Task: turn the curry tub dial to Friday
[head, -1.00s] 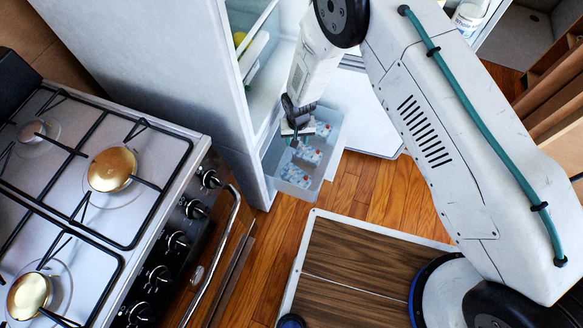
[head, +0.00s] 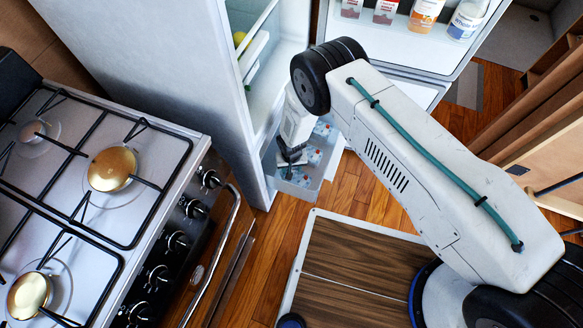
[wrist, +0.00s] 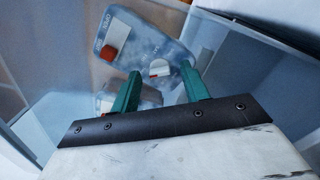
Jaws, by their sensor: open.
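Several clear tubs (head: 299,177) stand in the pulled-out lower drawer (head: 282,185) of the fridge. Contact cannot be told. It points down into the drawer in the head view (head: 290,160).
The fridge (head: 170,60) stands open, with cartons and bottles (head: 425,12) in its door shelf at the top right. A stove (head: 85,190) with brass burners is at the left. Clear wooden floor (head: 350,190) lies before the drawer.

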